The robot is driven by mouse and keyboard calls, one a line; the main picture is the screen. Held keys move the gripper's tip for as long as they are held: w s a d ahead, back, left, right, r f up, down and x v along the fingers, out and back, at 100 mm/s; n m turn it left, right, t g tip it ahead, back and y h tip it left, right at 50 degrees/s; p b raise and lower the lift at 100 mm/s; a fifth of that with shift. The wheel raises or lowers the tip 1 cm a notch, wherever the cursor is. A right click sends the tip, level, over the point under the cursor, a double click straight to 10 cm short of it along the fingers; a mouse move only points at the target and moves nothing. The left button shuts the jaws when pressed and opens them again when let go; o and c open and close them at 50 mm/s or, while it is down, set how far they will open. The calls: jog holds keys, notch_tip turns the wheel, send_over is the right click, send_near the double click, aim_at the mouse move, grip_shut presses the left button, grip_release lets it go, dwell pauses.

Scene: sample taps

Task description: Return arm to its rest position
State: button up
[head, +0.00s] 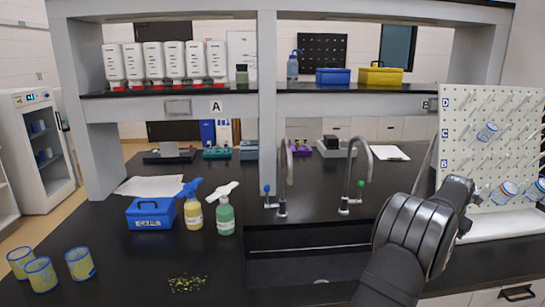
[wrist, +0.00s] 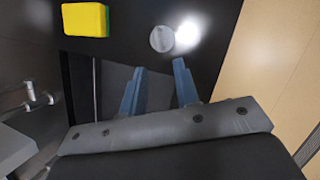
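My gripper (wrist: 158,66) shows in the wrist view with its two blue fingers apart and nothing between them. It points at a dark surface. In the head view my dark arm rises from the lower right, in front of the right end of the sink (head: 320,267); the fingers cannot be made out there. In the wrist view a yellow-green sponge (wrist: 86,20) lies at the upper left. A small round grey thing (wrist: 162,39) lies just beyond the fingertips, beside a bright glare.
A white pegboard (head: 474,130) with cups on it stands close to my arm on the right. Two curved taps (head: 283,180) (head: 358,170) rise behind the sink. Blue-rimmed cups (head: 41,274) stand at the front left, near yellow-green bits (head: 187,284). Bottles (head: 225,214) and a blue box (head: 151,213) stand behind.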

jog(key=x, duration=1)
jog(key=r, duration=0.3)
jog(key=s+r, duration=0.1)
jog(key=r, duration=0.1)
jog(key=shift+d+r, duration=0.1)
jog(key=shift+r, duration=0.05)
jog(key=s+d+r, duration=0.2)
jog(key=s+r, duration=0.4)
jog(key=s, duration=0.4)
jog(key=w+a+m, duration=0.1)
jog(key=w+a, duration=0.6)
jog(key=a, duration=0.7)
jog(key=w+a, duration=0.7)
jog(key=a, duration=0.6)
jog(key=a+m, duration=0.1)
jog(key=a, duration=2.7)
jog(key=shift+w+m+g+h, duration=0.3)
jog(key=shift+m, duration=0.1)
